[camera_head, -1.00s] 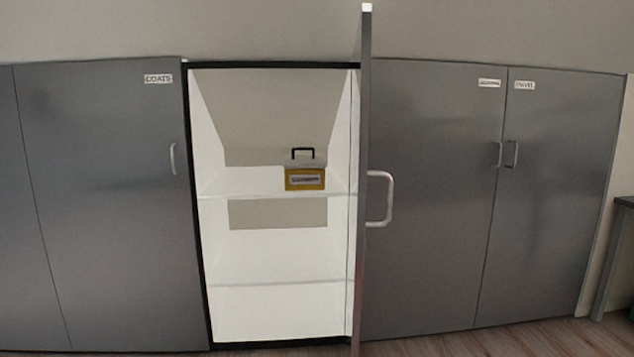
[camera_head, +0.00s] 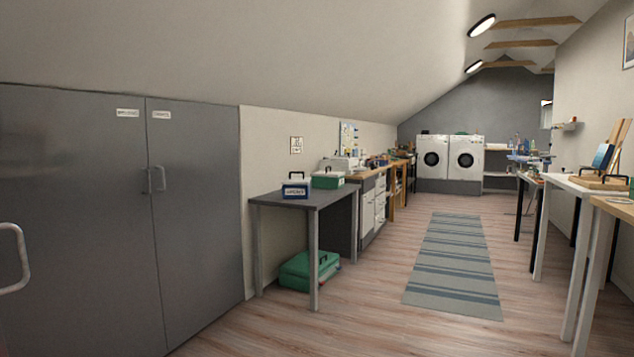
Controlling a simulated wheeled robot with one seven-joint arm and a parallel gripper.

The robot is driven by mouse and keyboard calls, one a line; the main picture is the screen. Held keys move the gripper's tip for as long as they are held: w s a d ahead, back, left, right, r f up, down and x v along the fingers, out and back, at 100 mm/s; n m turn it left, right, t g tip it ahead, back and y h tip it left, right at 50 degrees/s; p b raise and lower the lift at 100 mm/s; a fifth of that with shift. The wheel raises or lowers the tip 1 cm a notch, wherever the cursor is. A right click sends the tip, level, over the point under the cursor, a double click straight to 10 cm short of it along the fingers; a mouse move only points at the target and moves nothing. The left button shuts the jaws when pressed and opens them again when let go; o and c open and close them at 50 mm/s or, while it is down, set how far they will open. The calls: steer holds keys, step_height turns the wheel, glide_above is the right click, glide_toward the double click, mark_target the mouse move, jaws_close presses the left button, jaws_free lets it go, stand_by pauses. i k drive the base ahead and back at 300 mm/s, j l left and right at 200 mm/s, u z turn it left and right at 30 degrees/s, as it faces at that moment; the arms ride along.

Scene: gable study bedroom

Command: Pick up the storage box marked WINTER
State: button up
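A small blue box (camera_head: 296,191) with a white label and a dark handle stands on the grey table (camera_head: 292,202). Its label is too small to read surely. A green box (camera_head: 327,180) with a dark handle stands just behind it to the right, with no readable label. A larger green box (camera_head: 309,269) lies on the floor under the table. I cannot tell that any box is marked WINTER. My gripper is not in view.
Grey cupboard doors (camera_head: 195,220) with handles stand shut at left; another handle (camera_head: 14,258) shows at the left edge. A striped rug (camera_head: 455,262) lies on open wood floor. White tables (camera_head: 570,185) line the right; washing machines (camera_head: 466,157) stand at the back.

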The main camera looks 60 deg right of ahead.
mark_target(321, 180)
steer(key=z, duration=2.2)
steer(key=i+l+z, duration=0.25)
steer(key=i, duration=1.05)
steer(key=i+j+z, duration=0.25)
steer(key=i, duration=1.05)
steer(key=i+l, duration=0.1)
steer(key=i, duration=0.45)
steer(key=i+u, duration=0.1)
steer(key=i, duration=0.5)
steer(key=i+l, duration=0.2)
steer(key=i, duration=0.35)
